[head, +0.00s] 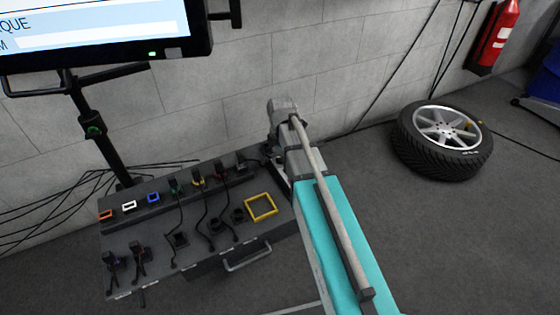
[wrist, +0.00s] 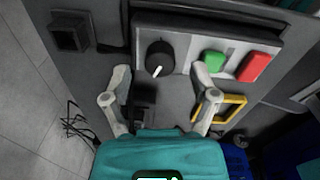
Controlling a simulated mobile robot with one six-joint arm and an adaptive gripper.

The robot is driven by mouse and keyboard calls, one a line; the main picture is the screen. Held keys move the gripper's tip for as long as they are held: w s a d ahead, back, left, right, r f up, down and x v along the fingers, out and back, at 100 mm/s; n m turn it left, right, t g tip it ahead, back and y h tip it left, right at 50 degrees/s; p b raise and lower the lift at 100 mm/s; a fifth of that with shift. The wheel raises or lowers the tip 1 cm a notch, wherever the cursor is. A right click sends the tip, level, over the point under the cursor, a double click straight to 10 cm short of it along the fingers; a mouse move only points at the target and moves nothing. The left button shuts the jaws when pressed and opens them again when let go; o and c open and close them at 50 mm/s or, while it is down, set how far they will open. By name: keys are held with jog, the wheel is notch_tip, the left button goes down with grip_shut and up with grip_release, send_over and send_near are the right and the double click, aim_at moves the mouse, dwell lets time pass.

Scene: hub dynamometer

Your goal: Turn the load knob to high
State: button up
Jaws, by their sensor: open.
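The load knob (wrist: 160,54) is round and black, on a light panel at the top middle of the wrist view. Its white pointer (wrist: 156,71) points down and slightly left in the picture. My gripper (wrist: 160,72) is open, with one finger to the lower left of the knob and the other to its lower right. Nothing is between the fingertips that I can see held, and I cannot tell whether either touches the panel. I cannot make out the knob in the head view.
Green (wrist: 214,59) and red (wrist: 253,67) buttons sit right of the knob, close to the right finger. A yellow frame (head: 261,207) is on the grey console (head: 135,221), among plugs and cables. A monitor (head: 100,40) stands at upper left; a wheel (head: 441,139) lies on the floor.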

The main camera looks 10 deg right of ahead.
jog(key=shift+f+b, duration=0.55)
jog(key=shift+f, duration=0.3)
grip_shut()
